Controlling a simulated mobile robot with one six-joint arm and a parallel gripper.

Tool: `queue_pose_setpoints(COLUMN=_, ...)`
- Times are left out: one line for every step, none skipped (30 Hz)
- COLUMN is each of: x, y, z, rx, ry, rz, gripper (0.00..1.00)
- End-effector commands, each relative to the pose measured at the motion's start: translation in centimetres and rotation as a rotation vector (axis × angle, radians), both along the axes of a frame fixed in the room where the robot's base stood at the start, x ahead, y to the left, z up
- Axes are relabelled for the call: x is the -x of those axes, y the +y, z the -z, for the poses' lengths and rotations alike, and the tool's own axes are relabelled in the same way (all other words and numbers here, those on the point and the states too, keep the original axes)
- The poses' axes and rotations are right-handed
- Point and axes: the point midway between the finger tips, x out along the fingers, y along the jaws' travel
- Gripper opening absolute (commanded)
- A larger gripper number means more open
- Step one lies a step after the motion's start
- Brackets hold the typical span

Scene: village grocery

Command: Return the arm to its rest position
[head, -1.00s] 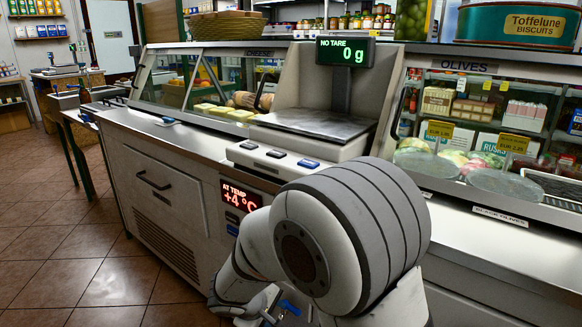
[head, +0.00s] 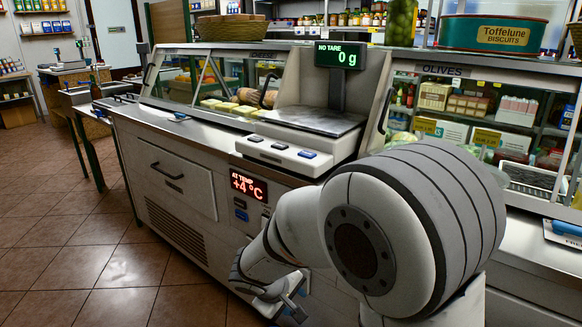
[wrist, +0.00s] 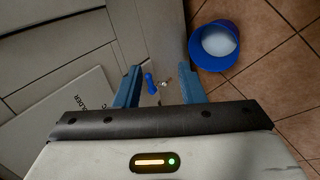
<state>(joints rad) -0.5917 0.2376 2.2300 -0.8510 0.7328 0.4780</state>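My arm bends down in front of the counter at the lower right of the head view. My gripper (head: 293,304) hangs low beside the counter front, partly cut off by the bottom edge. In the wrist view my gripper (wrist: 160,88) shows two blue fingers spread wide apart. Nothing is clamped between them. A small blue item (wrist: 150,83) and a small metallic piece (wrist: 166,85) show in the gap, apart from both fingers; I cannot tell what they are.
The counter front (head: 175,190) stands close to my arm. A scale (head: 315,122) reading 0 g sits on the counter. A blue bucket (wrist: 196,54) stands on the tiled floor in the wrist view. Open tiled floor (head: 60,255) lies to the left.

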Motion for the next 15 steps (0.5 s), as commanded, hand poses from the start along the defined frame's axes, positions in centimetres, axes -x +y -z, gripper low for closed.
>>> queue_pose_setpoints(x=0.2, y=-0.8, z=-2.1, rx=-0.011, ry=0.0, rz=0.025, gripper=0.36)
queue_pose_setpoints(x=0.3, y=-1.3, z=-2.9, rx=-0.017, ry=0.003, rz=0.039, gripper=0.36)
queue_pose_setpoints(x=0.5, y=-1.9, z=-3.9, rx=-0.026, ry=0.004, rz=0.06, gripper=0.36)
queue_pose_setpoints(x=0.8, y=-2.4, z=-4.8, rx=-0.034, ry=0.007, rz=0.077, gripper=0.36)
queue_pose_setpoints(x=1.0, y=-2.9, z=-5.7, rx=-0.042, ry=0.01, rz=0.093, gripper=0.36)
queue_pose_setpoints(x=1.3, y=-3.8, z=-7.1, rx=-0.054, ry=0.012, rz=0.12, gripper=0.36)
queue_pose_setpoints(x=1.6, y=-4.4, z=-8.3, rx=-0.066, ry=0.014, rz=0.143, gripper=0.36)
queue_pose_setpoints(x=2.0, y=-5.1, z=-9.5, rx=-0.076, ry=0.018, rz=0.165, gripper=0.36)
queue_pose_setpoints(x=2.5, y=-6.0, z=-11.4, rx=-0.094, ry=0.023, rz=0.2, gripper=0.36)
queue_pose_setpoints(x=3.0, y=-6.8, z=-12.9, rx=-0.11, ry=0.025, rz=0.225, gripper=0.36)
queue_pose_setpoints(x=3.5, y=-7.5, z=-14.3, rx=-0.126, ry=0.028, rz=0.253, gripper=0.36)
queue_pose_setpoints(x=4.2, y=-8.5, z=-16.2, rx=-0.149, ry=0.032, rz=0.289, gripper=0.36)
queue_pose_setpoints(x=4.8, y=-9.1, z=-17.5, rx=-0.166, ry=0.036, rz=0.314, gripper=0.36)
queue_pose_setpoints(x=5.3, y=-9.7, z=-18.8, rx=-0.183, ry=0.039, rz=0.34, gripper=0.36)
queue_pose_setpoints(x=6.1, y=-10.5, z=-20.5, rx=-0.207, ry=0.043, rz=0.373, gripper=0.36)
